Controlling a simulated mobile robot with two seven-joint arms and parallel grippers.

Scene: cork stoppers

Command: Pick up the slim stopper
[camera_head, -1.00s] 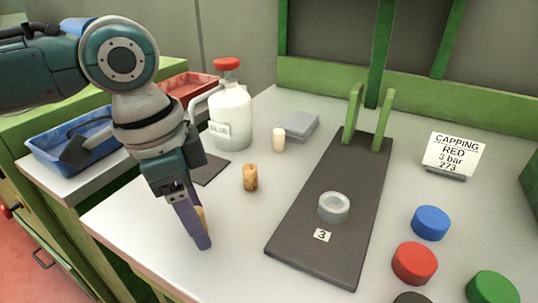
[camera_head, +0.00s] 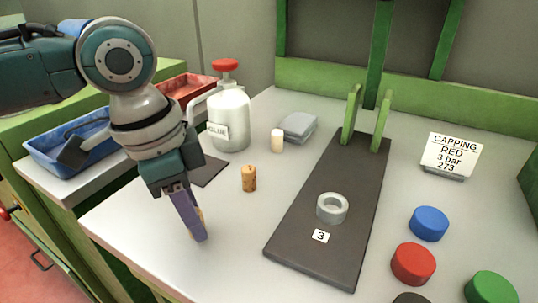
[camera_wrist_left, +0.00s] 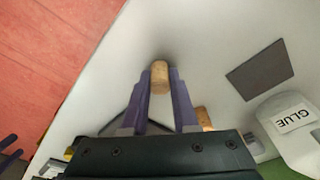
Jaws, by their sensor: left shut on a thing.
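My left gripper (camera_head: 197,232) has purple fingers and points down over the near left part of the table. It is shut on a tan cork stopper (camera_wrist_left: 159,76), which sits between the fingertips in the left wrist view. In the head view the fingers hide most of this stopper. A second cork stopper (camera_head: 249,178) stands upright on the table to the right of the gripper; it also shows in the left wrist view (camera_wrist_left: 203,118), beside a finger. A pale cream stopper (camera_head: 277,140) stands farther back. My right gripper is not in view.
A white glue bottle (camera_head: 230,118) with a red cap stands behind the gripper, near a dark mat (camera_head: 211,172). A dark board (camera_head: 308,255) with a grey ring (camera_head: 332,208) lies to the right. Blue (camera_head: 428,223) and red (camera_head: 413,263) caps are farther right.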

